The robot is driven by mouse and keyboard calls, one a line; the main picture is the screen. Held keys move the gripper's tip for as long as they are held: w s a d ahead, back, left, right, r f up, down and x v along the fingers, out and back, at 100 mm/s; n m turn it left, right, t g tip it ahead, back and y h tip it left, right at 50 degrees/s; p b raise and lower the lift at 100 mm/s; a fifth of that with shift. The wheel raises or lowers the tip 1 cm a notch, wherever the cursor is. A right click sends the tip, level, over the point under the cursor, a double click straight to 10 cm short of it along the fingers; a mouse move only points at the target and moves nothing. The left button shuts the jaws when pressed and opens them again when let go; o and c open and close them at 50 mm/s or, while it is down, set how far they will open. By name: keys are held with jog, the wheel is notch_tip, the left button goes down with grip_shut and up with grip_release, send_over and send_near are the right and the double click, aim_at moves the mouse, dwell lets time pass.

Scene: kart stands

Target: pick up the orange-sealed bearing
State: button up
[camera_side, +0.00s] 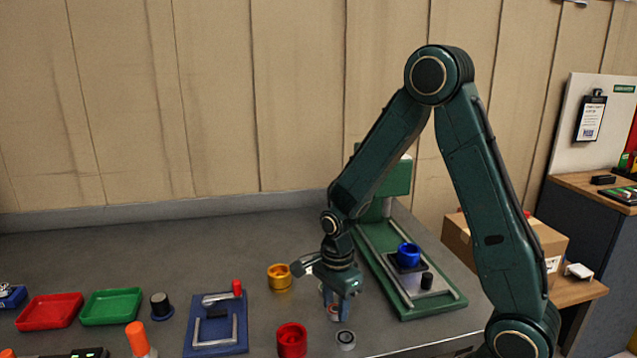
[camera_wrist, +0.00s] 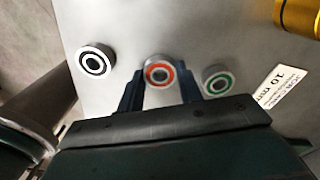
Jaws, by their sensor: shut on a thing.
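The orange-sealed bearing (camera_wrist: 159,73) is a small metal ring with an orange face, between my two fingertips in the wrist view. My gripper (camera_wrist: 160,90) is shut on it, one finger on each side. In the side view my gripper (camera_side: 336,307) points down at the grey bench, and the bearing shows only as a small reddish patch between the fingers. I cannot tell whether it is clear of the bench. A black-sealed bearing (camera_wrist: 95,62) lies to its left and a green-sealed bearing (camera_wrist: 217,81) close to its right.
A red cup (camera_side: 292,340) and a gold cup (camera_side: 280,278) stand left of my gripper. A green press (camera_side: 440,300) with a blue cup (camera_side: 408,255) is at the right. A blue fixture (camera_side: 217,325) and red and green trays (camera_side: 112,306) are further left.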

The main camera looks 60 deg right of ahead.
aim_at(336, 309)
notch_tip(336, 309, up, 20)
dwell(0.7)
